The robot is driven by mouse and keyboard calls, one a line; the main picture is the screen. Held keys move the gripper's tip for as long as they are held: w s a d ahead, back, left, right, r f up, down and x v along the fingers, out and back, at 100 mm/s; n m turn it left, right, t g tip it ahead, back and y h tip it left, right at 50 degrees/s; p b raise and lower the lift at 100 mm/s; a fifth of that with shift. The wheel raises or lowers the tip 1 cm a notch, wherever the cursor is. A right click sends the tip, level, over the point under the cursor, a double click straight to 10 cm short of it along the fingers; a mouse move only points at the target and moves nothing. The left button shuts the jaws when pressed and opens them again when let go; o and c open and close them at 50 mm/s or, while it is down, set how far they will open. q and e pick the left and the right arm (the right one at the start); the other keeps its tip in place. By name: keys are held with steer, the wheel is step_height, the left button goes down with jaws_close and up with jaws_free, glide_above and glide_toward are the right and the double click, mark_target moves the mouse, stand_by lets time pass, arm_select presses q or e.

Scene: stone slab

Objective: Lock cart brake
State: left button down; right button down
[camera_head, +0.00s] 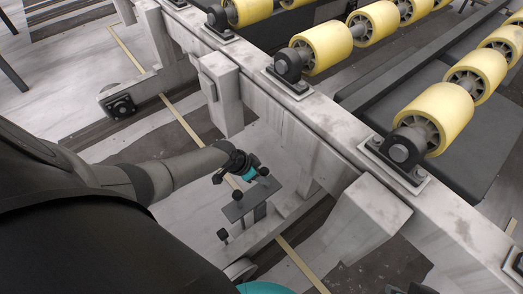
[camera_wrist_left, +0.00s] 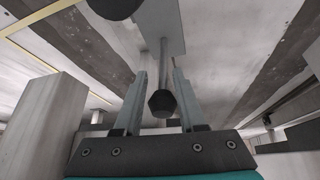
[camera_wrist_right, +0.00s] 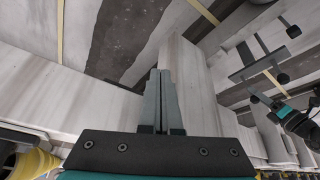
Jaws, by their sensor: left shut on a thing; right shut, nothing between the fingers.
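The cart brake shows as a grey plate (camera_head: 243,206) with black knobs, low beside the cart's pale frame, in the head view. It also shows in the right wrist view (camera_wrist_right: 262,64). My left gripper (camera_head: 257,171) is at its upper end. In the left wrist view, a thin grey rod (camera_wrist_left: 164,68) with a black knob (camera_wrist_left: 162,103) stands between the fingers of my left gripper (camera_wrist_left: 159,76), which are shut on it. The exact contact is hard to see. My right gripper (camera_wrist_right: 160,74) is shut and empty in the right wrist view, in front of a pale beam.
The cart's pale frame rail (camera_head: 290,128) crosses the head view diagonally and carries yellow rollers (camera_head: 323,46). A pale block (camera_head: 222,92) juts from the rail above the brake. A larger angled block (camera_head: 370,218) stands to the right. A wheel (camera_head: 120,106) is at the left.

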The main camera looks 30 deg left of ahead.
arm_select(q)
steer(key=c, duration=0.8)
jaws_free()
steer(key=shift+s+f, duration=0.35)
steer(key=o, duration=0.3)
steer(key=shift+w+r, duration=0.15)
steer(key=shift+o, duration=0.3)
steer(key=shift+w+r, duration=0.1)
steer(key=shift+r, duration=0.05)
steer(key=p+v, duration=0.9)
steer(key=v, duration=0.6)
arm_select(e)
steer(key=s+d+f+g, duration=0.1)
steer(key=s+f, duration=0.2)
steer(key=f, duration=0.6)
steer(key=s+d+f+g, duration=0.1)
steer(key=s+d+f, duration=0.1)
steer(key=f, duration=0.7)
steer(key=shift+s+h, duration=0.3)
steer(key=shift+s, duration=0.4)
